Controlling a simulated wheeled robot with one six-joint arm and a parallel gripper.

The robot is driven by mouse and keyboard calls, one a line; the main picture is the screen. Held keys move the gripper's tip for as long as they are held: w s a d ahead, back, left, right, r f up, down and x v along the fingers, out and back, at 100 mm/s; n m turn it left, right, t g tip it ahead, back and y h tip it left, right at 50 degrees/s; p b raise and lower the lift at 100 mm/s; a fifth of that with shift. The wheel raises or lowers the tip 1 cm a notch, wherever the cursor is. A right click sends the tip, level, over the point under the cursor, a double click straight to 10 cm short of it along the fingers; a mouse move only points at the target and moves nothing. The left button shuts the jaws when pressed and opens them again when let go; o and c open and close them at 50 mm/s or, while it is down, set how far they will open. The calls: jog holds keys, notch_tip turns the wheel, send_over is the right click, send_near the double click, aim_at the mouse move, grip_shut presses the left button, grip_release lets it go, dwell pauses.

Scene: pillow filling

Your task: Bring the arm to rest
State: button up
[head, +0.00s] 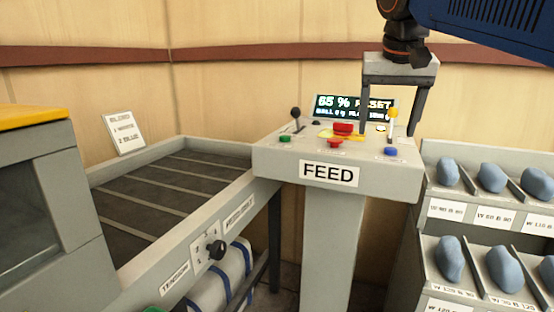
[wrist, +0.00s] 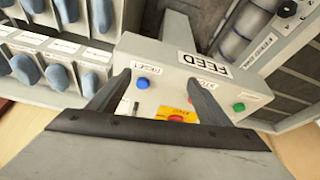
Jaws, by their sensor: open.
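My gripper (head: 394,108) hangs from the arm above the right side of the grey FEED control box in the head view. Its two fingers are apart, with nothing held between them. In the wrist view the gripper (wrist: 160,82) shows its fingers spread over the box (wrist: 150,60), with a blue button between them and a green button beside the right finger.
A grey conveyor (head: 150,200) lies left of the box. A rack (head: 470,225) with several blue lumps in labelled slots stands at the right. A display (head: 352,105) reading 65 % stands behind the box. Wood-panelled walls close off the back. A small sign (head: 124,132) stands behind the conveyor.

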jog(key=s+d+f+n, duration=0.1)
jog(key=s+f, duration=0.6)
jog(key=f, duration=0.4)
jog(key=s+d+f+n, duration=0.1)
jog(key=s+d+f, duration=0.1)
jog(key=s+f, duration=0.5)
jog(key=s+d+f+y, duration=0.1)
jog(key=s+f, duration=0.6)
jog(key=f, duration=0.9)
jog(key=shift+s+d+f+n+t, duration=0.2)
jog(key=shift+d+f+n+t, duration=0.15)
jog(key=shift+d, duration=0.2)
